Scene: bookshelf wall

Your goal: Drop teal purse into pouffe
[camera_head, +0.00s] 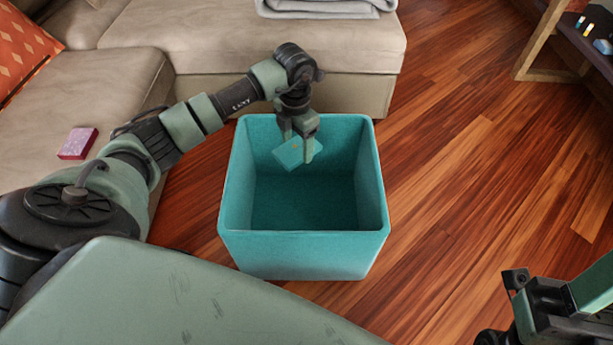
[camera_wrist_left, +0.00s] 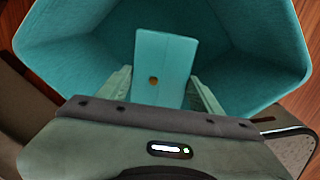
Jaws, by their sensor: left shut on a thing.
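The teal purse (camera_head: 290,154) is a small flat light-teal piece, held tilted over the open pouffe. In the left wrist view the purse (camera_wrist_left: 165,65) shows a small brown-gold dot and sits between the two fingers. My left gripper (camera_head: 297,150) is shut on the purse, above the back part of the pouffe opening. The pouffe (camera_head: 305,250) is a teal open-topped box on the wood floor, and its inside looks empty. The pouffe walls (camera_wrist_left: 240,40) surround the purse in the left wrist view. My right gripper (camera_head: 515,280) shows only partly at the lower right, away from the pouffe.
A beige sofa (camera_head: 350,50) stands behind and left of the pouffe, with a folded grey blanket (camera_head: 325,8) and a pink box (camera_head: 77,143) on it. An orange cushion (camera_head: 22,50) is at the far left. The wood floor (camera_head: 470,150) right of the pouffe is clear.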

